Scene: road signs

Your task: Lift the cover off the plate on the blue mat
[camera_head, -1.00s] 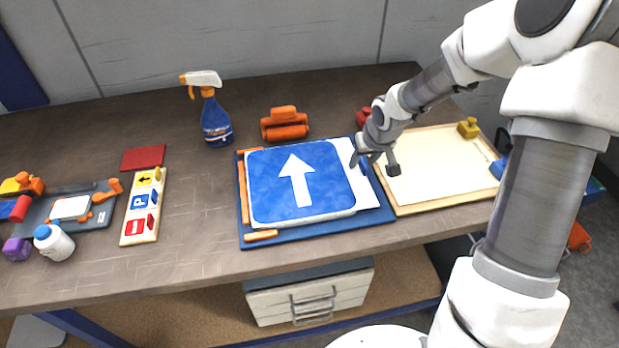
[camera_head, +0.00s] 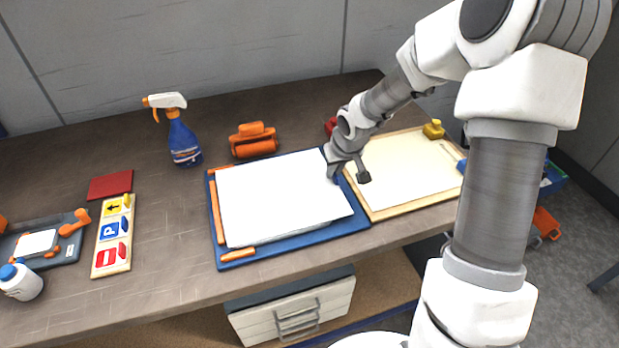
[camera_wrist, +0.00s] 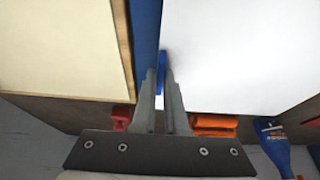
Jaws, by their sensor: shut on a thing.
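A flat white sheet, the cover (camera_head: 283,197), lies over the blue mat (camera_head: 307,240), and no blue plate face shows; the plate is hidden. In the wrist view the cover (camera_wrist: 245,50) fills the upper right. My gripper (camera_head: 345,165) is at the cover's right edge, near its back corner. In the wrist view my gripper (camera_wrist: 164,80) is shut on a small blue tab (camera_wrist: 161,72) beside the cover's edge. I cannot tell how the tab joins the cover.
Orange strips (camera_head: 217,212) line the mat's left and front. A cream board (camera_head: 410,165) with a yellow piece lies close on the right. An orange roller (camera_head: 254,140) and a spray bottle (camera_head: 182,140) stand behind. A sign strip (camera_head: 113,237) lies left; bare tabletop (camera_head: 165,225) separates it from the mat.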

